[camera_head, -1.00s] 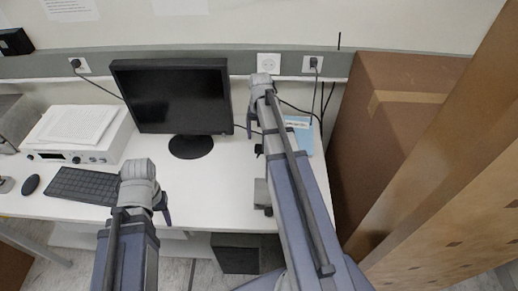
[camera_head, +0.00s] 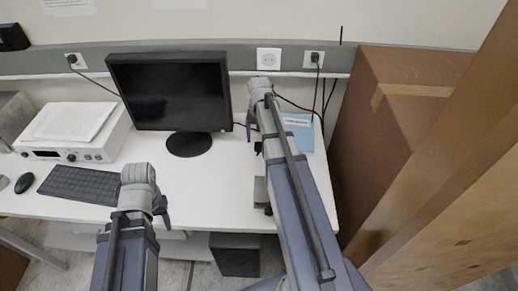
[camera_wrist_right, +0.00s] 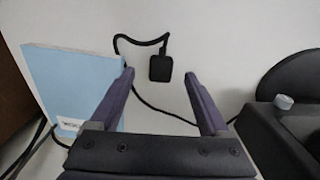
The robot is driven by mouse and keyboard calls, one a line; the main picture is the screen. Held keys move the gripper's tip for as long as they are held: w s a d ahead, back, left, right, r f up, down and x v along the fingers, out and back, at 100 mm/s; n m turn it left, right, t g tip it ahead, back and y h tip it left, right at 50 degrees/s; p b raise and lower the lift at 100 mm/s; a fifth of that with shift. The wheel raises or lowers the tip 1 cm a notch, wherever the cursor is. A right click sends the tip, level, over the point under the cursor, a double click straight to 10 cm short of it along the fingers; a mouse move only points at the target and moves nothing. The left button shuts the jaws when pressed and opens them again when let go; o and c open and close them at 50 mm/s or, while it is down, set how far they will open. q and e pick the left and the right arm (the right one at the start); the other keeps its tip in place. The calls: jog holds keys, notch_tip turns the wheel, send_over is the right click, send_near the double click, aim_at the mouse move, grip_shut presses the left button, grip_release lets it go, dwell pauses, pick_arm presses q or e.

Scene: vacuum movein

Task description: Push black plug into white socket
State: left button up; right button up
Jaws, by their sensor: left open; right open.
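The black plug (camera_wrist_right: 160,68) lies on the white desk in the right wrist view, with its black cable curling from its top to the left. My right gripper (camera_wrist_right: 160,80) is open and empty, its two fingers either side of the plug's line, with the plug around or just beyond the fingertips. I cannot tell its height above the plug. In the head view my right arm largely hides that spot. The white socket (camera_head: 268,59) is on the grey wall rail, empty, beyond my right wrist. My left gripper (camera_head: 165,211) hangs over the desk's front; its second finger is hidden.
A monitor (camera_head: 170,92) stands left of my right arm. A blue book (camera_head: 299,131) lies on its right. A second outlet (camera_head: 314,59) holds a plug, as does one at the left (camera_head: 75,61). A keyboard (camera_head: 82,185) and a tall brown box (camera_head: 385,130) flank the workspace.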

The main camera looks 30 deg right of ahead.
aim_at(259, 146)
jog(key=f+b, duration=0.3)
jog(key=f, duration=0.1)
jog(key=shift+w+f, duration=0.1)
jog(key=shift+w, duration=0.1)
jog(key=shift+c, duration=0.3)
grip_shut()
